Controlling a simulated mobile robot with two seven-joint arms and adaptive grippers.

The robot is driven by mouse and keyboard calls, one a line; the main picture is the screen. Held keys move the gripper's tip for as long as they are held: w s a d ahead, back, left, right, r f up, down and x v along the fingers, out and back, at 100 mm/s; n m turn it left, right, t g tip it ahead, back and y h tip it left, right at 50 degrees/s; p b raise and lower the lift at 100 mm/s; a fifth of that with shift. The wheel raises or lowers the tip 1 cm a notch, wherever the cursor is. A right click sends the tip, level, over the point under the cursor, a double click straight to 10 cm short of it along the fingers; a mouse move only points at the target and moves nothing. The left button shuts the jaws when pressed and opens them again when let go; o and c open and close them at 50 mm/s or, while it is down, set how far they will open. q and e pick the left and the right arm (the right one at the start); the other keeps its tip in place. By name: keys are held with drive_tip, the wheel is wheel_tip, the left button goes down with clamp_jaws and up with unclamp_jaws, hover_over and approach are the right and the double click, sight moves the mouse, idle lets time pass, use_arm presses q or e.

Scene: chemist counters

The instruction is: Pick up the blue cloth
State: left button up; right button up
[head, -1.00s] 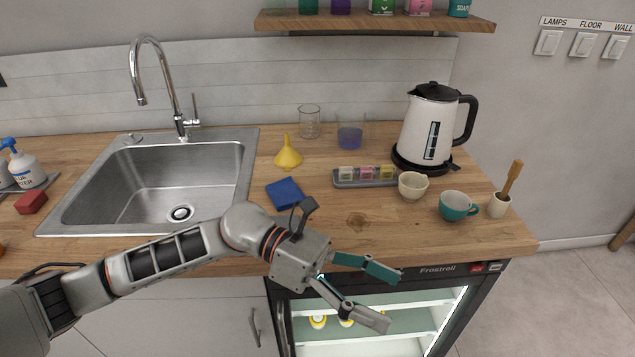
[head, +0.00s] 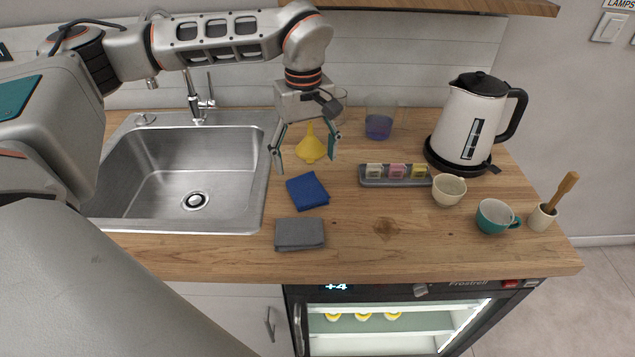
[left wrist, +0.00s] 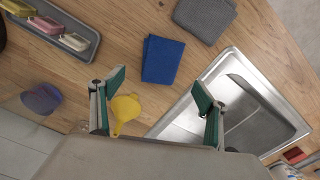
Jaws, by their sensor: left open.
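The blue cloth (head: 307,191) lies folded on the wooden counter, to the right of the sink. It also shows in the left wrist view (left wrist: 162,59), beyond my fingertips. My left gripper (head: 306,162) is open and empty, pointing down above the counter, near the yellow funnel and behind the blue cloth. In the left wrist view its two fingers (left wrist: 158,92) are spread wide, with the yellow funnel (left wrist: 124,110) showing between them. My right gripper is not in view.
A grey cloth (head: 300,234) lies in front of the blue one. The sink (head: 180,182) is to the left. A tray of small blocks (head: 394,182), cups (head: 448,189) and a kettle (head: 470,120) stand to the right. The front middle counter is clear.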

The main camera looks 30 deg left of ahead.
sight(306, 184)
use_arm(q)
drive_tip(key=shift+s+f, duration=0.1)
drive_tip(key=shift+f, duration=0.4)
drive_tip(key=f, duration=0.6)
drive_tip(key=shift+w+a+f, duration=0.25)
drive_tip(key=shift+f, duration=0.15)
drive_tip(key=c, duration=0.8)
